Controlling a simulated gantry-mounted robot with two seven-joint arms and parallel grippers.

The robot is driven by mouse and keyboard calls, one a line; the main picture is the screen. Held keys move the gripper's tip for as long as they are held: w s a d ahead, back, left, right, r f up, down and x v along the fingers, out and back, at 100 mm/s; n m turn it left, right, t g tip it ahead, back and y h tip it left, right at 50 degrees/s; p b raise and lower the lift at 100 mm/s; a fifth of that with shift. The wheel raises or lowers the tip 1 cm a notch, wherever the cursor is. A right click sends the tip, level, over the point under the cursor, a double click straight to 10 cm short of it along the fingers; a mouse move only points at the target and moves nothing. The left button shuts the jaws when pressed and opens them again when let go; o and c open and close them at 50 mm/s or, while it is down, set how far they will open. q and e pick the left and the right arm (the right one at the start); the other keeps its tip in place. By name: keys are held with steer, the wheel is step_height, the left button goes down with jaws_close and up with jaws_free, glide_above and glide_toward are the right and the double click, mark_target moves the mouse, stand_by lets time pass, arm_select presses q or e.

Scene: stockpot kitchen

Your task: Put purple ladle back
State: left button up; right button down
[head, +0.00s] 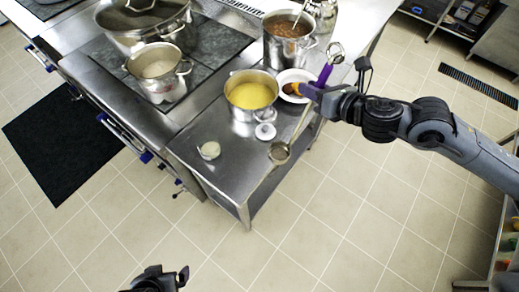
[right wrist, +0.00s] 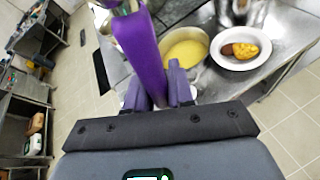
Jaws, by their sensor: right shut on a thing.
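The purple ladle has a purple handle (head: 326,75) with a metal loop at its top and a round metal bowl (head: 279,153). My right gripper (head: 308,91) is shut on the handle, which fills the left of the right wrist view (right wrist: 143,50). The ladle is tilted, its bowl toward the counter's right front edge; I cannot tell its height above the counter. A pot of yellow soup (head: 252,95) stands left of the ladle. A pot of brown stew (head: 290,30) with a utensil in it stands behind. My left gripper (head: 170,277) appears open and empty at the bottom edge.
A white oval plate with food (head: 293,76) is close by my right gripper; it also shows in the right wrist view (right wrist: 227,62). A small white lidded item (head: 265,132) and a small jar (head: 209,150) stand on the steel counter (head: 190,135). Two pots stand on the stove at left.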

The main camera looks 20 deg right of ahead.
steer(key=shift+s+f, duration=0.25)
steer(key=shift+f, duration=0.6)
steer(key=w+a+f+p, duration=0.1)
steer(key=w+a+f, duration=0.3)
steer(key=w+f, duration=0.6)
steer(key=shift+w+f, duration=0.4)
steer(key=shift+f, duration=0.4)
steer(key=shift+f, duration=0.15)
steer(key=c, duration=1)
jaws_free()
